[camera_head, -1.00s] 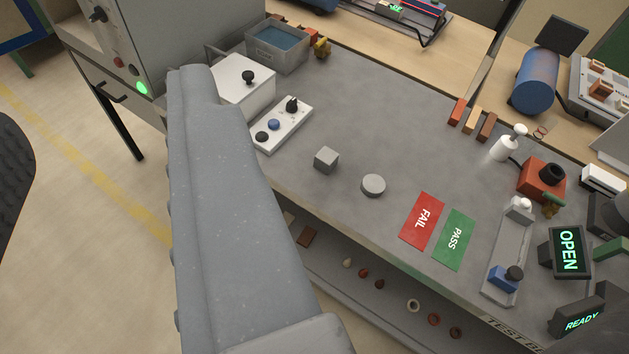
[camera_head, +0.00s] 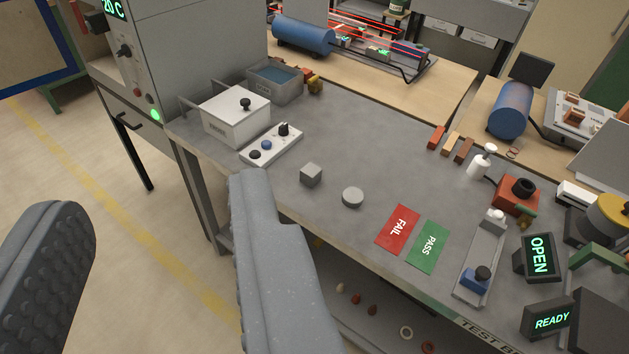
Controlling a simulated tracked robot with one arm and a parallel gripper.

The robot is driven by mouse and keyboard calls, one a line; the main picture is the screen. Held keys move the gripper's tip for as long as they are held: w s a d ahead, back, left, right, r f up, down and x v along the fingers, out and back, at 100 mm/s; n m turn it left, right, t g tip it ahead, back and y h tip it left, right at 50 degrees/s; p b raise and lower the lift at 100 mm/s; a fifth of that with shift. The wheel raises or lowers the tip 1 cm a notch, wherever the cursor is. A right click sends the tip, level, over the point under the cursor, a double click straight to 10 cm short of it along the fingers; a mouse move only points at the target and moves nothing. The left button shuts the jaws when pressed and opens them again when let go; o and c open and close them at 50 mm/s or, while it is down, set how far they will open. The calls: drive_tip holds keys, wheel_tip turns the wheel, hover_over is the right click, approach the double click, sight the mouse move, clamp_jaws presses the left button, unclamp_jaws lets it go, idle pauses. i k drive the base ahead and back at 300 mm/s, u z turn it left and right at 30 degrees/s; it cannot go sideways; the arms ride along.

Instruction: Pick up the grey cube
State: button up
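The grey cube (camera_head: 311,174) sits on the grey bench top, left of a round grey disc (camera_head: 352,197). My gripper (camera_head: 165,195) is in the lower left of the view, with its two fingers wide apart and nothing between them. Its right finger tip is near the bench's front edge in the picture, to the left of and below the cube. The left finger, with a studded inner face, is over the floor. The cube is in full view and apart from the gripper.
A control box with knobs (camera_head: 271,146) and a white lidded box (camera_head: 236,115) stand left of the cube. The red FAIL card (camera_head: 398,229) and green PASS card (camera_head: 429,246) lie to the right. A slide fixture (camera_head: 481,262) and an OPEN display (camera_head: 538,256) stand further right. The bench behind the cube is clear.

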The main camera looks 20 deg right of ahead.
sight(309, 175)
drive_tip(key=z, duration=0.05)
drive_tip(key=i, duration=0.9)
drive_tip(key=u, duration=0.1)
